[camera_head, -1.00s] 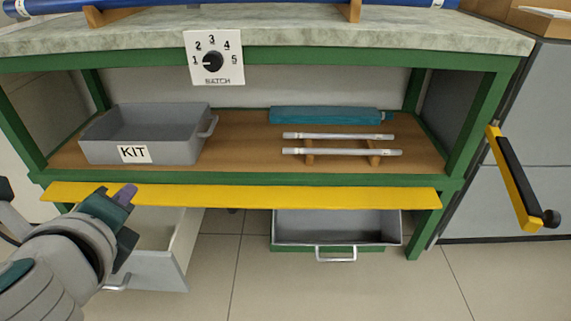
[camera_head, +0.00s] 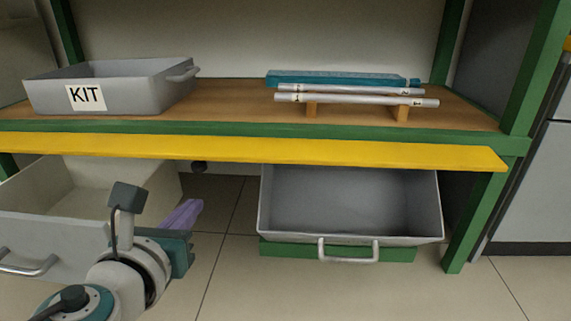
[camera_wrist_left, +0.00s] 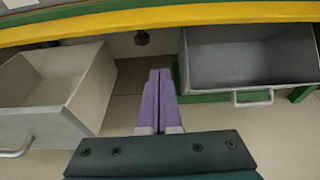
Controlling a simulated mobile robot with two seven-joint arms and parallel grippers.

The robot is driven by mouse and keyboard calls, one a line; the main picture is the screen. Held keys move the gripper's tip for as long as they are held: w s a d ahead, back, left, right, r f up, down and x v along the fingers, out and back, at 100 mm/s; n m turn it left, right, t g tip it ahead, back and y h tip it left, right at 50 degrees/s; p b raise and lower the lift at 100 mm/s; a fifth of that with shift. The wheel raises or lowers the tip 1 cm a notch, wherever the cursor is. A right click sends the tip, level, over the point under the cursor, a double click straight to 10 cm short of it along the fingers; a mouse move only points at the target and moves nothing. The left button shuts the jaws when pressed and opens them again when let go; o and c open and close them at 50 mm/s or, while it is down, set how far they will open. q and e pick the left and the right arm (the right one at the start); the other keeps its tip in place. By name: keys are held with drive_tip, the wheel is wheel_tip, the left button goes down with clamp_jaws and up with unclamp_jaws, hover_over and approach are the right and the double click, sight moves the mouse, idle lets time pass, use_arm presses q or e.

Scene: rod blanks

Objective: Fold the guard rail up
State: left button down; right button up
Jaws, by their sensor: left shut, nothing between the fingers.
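The guard rail (camera_head: 300,152) is a long yellow bar along the front of the shelf. It lies low at the shelf's front edge and does not stand up above the shelf board. In the left wrist view the rail (camera_wrist_left: 190,16) crosses the top of the picture. My left gripper (camera_head: 193,208) has purple fingers and is below the rail, apart from it in the picture. In the left wrist view the gripper (camera_wrist_left: 158,76) has its fingers together with nothing between them, pointing toward the space under the rail. My right gripper is not in view.
A grey KIT tray (camera_head: 135,88) and rods (camera_head: 350,91) on wooden supports sit on the shelf (camera_head: 235,105). Below the rail, a pale drawer (camera_head: 75,235) stands open at left and a grey drawer (camera_head: 350,205) at right. Floor shows between them.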

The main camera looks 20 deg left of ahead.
sight(200, 155)
use_arm(q)
drive_tip(key=shift+f, duration=0.25)
drive_tip(key=f+b+x, duration=0.1)
drive_tip(key=b+x, duration=0.6)
drive_tip(key=x, duration=0.3)
drive_tip(key=shift+s+r+p, duration=0.2)
drive_tip(key=shift+r+p, duration=1.1)
drive_tip(key=shift+r, duration=1.15)
